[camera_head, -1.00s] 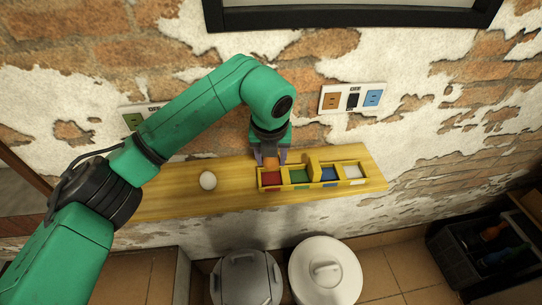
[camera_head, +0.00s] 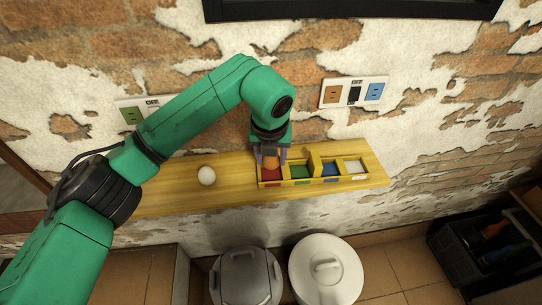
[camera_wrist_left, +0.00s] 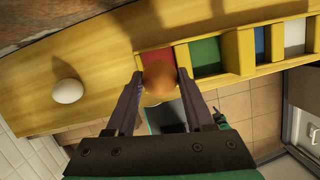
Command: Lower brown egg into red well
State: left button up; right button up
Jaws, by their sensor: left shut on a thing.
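My left gripper (camera_head: 270,155) is shut on the brown egg (camera_head: 270,162), above the red well (camera_head: 271,175) at the left end of the yellow tray. In the left wrist view the brown egg (camera_wrist_left: 159,77) sits between the fingertips (camera_wrist_left: 158,80), and the red well (camera_wrist_left: 155,57) shows just beyond it, partly covered by the egg. I cannot tell the exact height of the egg over the well floor. My right gripper is in neither view.
The yellow tray (camera_head: 313,180) also has green (camera_head: 300,172), blue (camera_head: 330,169) and white (camera_head: 355,167) wells. A white egg (camera_head: 206,176) lies on the wooden shelf (camera_head: 170,200) to the left. Two lidded bins (camera_head: 326,268) stand on the floor below.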

aim_at(271, 166)
pick_arm(q)
jog(key=shift+f+b, duration=1.35)
jog(key=shift+f, duration=0.3)
dwell(0.5)
jog(key=o, duration=0.9)
jog(key=shift+c, duration=0.2)
jog(key=shift+r, duration=0.1)
